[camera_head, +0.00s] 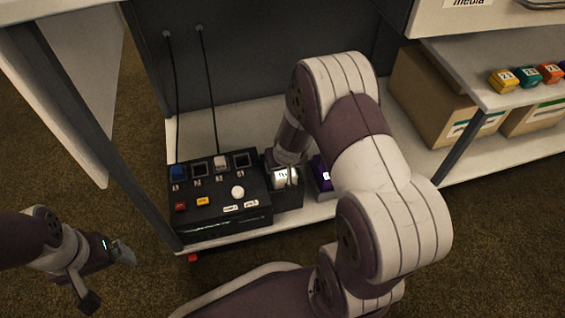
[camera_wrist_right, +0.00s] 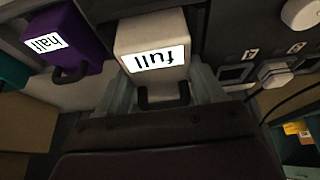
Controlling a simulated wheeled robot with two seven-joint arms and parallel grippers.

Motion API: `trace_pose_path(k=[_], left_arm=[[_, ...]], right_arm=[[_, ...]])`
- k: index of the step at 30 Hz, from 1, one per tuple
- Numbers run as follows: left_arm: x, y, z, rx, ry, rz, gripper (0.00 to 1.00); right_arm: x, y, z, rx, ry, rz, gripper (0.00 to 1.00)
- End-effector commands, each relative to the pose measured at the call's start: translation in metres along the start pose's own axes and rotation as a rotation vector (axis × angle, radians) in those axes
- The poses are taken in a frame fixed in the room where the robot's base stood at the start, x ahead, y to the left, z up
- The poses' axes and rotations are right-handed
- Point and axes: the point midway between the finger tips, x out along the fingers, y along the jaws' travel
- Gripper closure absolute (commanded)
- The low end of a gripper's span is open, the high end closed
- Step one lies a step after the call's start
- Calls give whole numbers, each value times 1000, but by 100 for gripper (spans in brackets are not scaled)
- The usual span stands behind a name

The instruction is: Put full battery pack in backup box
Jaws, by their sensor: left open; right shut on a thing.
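The full battery pack (camera_wrist_right: 152,36) is a white block labelled "full" with a black handle. In the right wrist view it sits between the fingers of my right gripper (camera_wrist_right: 163,92), which is shut on it. In the head view the white pack (camera_head: 280,179) shows at a small dark box (camera_head: 288,198), just right of the black panel; my right arm partly hides the grip. Whether the pack sits in that dark box or above it is hard to tell. I cannot identify the backup box by a label. My left gripper (camera_head: 108,277) is open and empty at the lower left.
The black panel (camera_head: 215,222) with slots and buttons stands on the white shelf. Cardboard boxes (camera_head: 428,95) and small numbered blocks (camera_head: 503,80) are on the right. A dark post stands left of the panel.

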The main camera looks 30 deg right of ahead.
Motion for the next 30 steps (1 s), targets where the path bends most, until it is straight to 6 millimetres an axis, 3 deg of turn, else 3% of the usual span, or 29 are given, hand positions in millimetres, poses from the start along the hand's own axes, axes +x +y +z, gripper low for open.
trace_pose_path(k=[9, 10, 12, 22, 26, 30], left_arm=[[0, 0, 0, 0, 0, 0, 3], [0, 0, 0, 0, 0, 0, 3], [0, 0, 0, 0, 0, 0, 3], [-4, 0, 0, 0, 0, 0, 3], [-26, 0, -3, 0, 0, 0, 3], [-55, 0, -7, 0, 0, 0, 3]], right_arm=[[0, 0, -1, 0, 4, 0, 96], [0, 0, -1, 0, 4, 0, 26], [0, 0, -1, 0, 3, 0, 3], [-5, 0, 0, 0, -1, 0, 2], [-35, 0, -4, 0, 1, 0, 2], [-77, 0, -5, -1, 2, 0, 2]])
